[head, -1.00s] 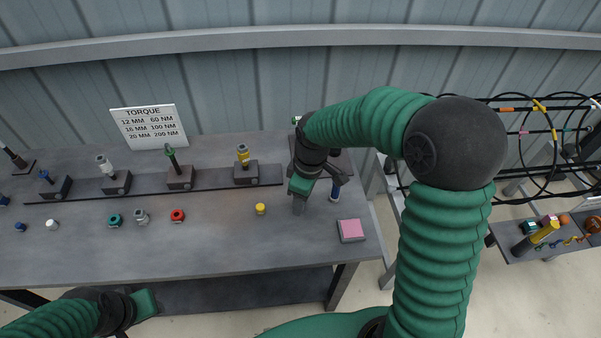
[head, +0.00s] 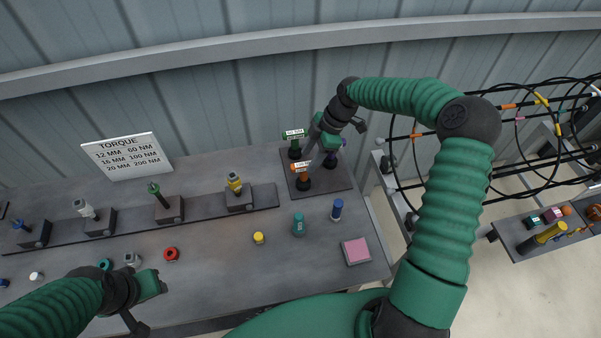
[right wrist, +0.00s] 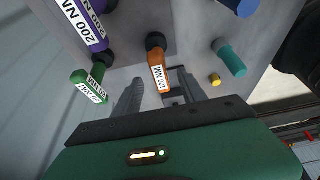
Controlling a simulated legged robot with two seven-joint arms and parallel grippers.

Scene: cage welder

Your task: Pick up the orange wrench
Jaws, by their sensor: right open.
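The orange wrench (head: 303,173) stands upright in a dark holder plate (head: 335,178) at the back right of the table. In the right wrist view the orange wrench (right wrist: 158,68) carries a 100 NM label. My right gripper (head: 313,150) is open beside its upper end, and in the wrist view the wrench shows between the fingers; contact cannot be told. A green wrench (head: 295,148) and a purple wrench (right wrist: 88,25) stand close by, the purple one partly hidden by my gripper in the head view. My left gripper (head: 150,285) hovers over the front left; its jaws are unclear.
A teal socket (head: 298,224), a blue socket (head: 337,209), a yellow piece (head: 258,238) and a pink block (head: 356,251) stand on the table in front of the holder. A rail with bolts (head: 262,195) lies left. A cable rack (head: 400,190) stands to the right.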

